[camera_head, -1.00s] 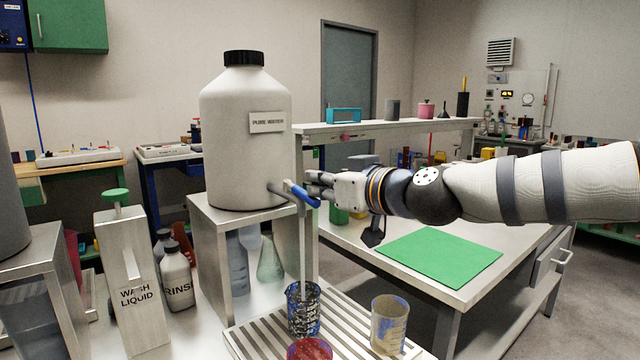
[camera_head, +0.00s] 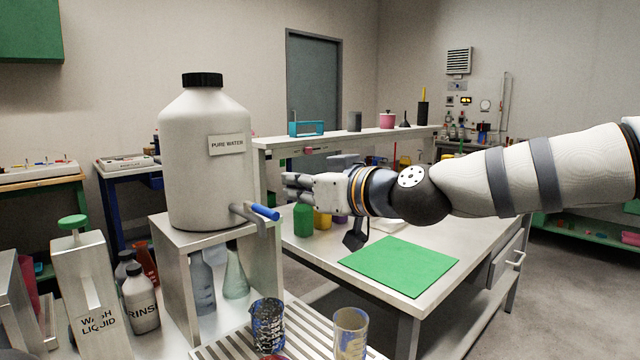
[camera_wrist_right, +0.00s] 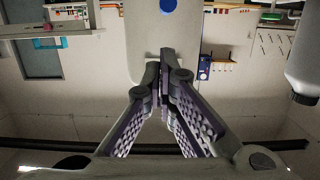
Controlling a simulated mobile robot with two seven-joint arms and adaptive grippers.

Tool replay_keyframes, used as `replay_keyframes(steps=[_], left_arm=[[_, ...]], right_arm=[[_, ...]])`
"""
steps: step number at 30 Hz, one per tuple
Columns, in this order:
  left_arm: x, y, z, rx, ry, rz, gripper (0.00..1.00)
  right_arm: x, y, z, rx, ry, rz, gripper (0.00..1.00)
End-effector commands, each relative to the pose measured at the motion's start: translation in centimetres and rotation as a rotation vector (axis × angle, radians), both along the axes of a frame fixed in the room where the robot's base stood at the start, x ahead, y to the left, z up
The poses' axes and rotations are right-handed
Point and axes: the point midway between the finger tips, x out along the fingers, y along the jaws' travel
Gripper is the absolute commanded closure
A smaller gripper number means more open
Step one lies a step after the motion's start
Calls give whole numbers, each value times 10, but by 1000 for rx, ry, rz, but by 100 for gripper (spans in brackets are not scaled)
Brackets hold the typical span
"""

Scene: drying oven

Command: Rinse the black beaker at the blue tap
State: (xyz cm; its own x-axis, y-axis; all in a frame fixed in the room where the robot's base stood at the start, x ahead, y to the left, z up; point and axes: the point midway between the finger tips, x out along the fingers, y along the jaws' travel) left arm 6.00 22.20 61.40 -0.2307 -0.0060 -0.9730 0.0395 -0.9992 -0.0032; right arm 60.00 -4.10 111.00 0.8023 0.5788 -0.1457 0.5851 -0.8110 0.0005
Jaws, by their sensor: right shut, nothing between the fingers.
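The black beaker (camera_head: 268,325), clear with black markings and bluish glass, stands upright on the ribbed drain rack below the tap. The blue tap (camera_head: 262,212) sticks out from the base of the white PURE WATER jug (camera_head: 203,150). No water stream shows under it. My right gripper (camera_head: 287,184) is shut and empty, just right of and above the blue lever, with a small gap between them in the head view. In the right wrist view its fingers (camera_wrist_right: 165,72) meet with nothing between them. My left gripper is out of view.
A tan-marked beaker (camera_head: 350,332) stands right of the black one on the rack (camera_head: 225,346). A red rim shows at the bottom edge. WASH LIQUID (camera_head: 92,290) and RINSE (camera_head: 141,300) containers stand left. A green mat (camera_head: 398,266) lies clear on the table behind.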

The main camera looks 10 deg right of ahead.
Motion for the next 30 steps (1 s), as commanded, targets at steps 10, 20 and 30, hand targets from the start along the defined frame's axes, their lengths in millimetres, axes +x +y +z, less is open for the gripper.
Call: replay_keyframes(steps=[10,20,30], left_arm=[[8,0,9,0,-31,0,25],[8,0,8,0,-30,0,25],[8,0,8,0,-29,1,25]], right_arm=[[-44,-32,3,2,-1,0,100],[-46,-33,1,1,3,1,100],[-101,-21,-211,-51,462,-30,100]])
